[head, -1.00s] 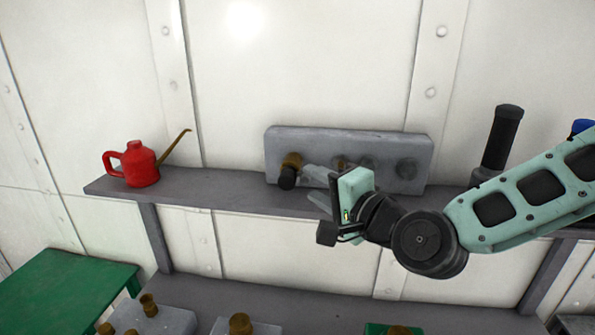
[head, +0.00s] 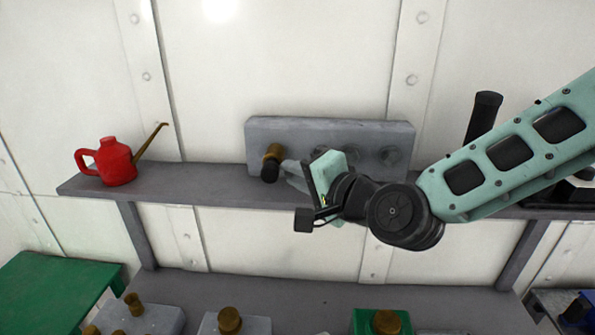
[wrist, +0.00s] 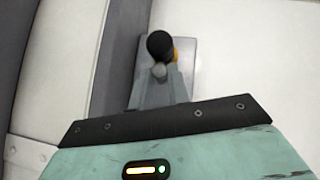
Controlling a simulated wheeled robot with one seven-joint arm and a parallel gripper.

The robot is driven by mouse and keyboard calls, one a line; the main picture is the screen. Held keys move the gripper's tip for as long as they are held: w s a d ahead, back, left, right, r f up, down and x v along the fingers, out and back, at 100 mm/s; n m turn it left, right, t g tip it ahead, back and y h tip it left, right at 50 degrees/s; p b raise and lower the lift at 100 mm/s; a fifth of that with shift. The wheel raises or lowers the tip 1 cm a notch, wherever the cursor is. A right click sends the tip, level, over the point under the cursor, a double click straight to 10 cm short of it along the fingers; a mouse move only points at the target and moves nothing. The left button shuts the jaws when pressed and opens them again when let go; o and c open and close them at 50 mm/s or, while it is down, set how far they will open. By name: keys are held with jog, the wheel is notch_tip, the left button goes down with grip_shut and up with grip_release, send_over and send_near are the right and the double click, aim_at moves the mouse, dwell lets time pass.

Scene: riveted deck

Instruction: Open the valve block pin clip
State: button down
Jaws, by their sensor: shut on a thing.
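The grey valve block (head: 320,132) stands on the wall shelf, its front showing a brass fitting (head: 272,152) at the left and round ports to the right. The pin clip's black knob (head: 269,173) sits below the brass fitting; in the wrist view the black knob (wrist: 160,44) shows just beyond my fingertips. My gripper (head: 286,169) reaches in from the right and is shut on the clip at the knob. In the wrist view my fingers (wrist: 160,84) converge around a small grey end. The exact grip contact is partly hidden, and my wrist covers part of the block's lower right.
A red oil can (head: 117,163) stands at the left of the shelf (head: 165,190). A dark upright cylinder (head: 484,115) is behind my arm at the right. Below are a green table (head: 55,290) and several blocks with brass fittings.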

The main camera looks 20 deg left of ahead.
jog(key=shift+r+n+h, duration=0.1)
jog(key=shift+n+h, duration=0.3)
jog(key=shift+h, duration=0.2)
jog(key=c, duration=1.3)
grip_release()
jog(key=shift+c, duration=0.2)
jog(key=b+v, duration=0.1)
jog(key=v, duration=1.6)
jog(key=shift+r, duration=0.2)
jog(key=shift+d, duration=0.2)
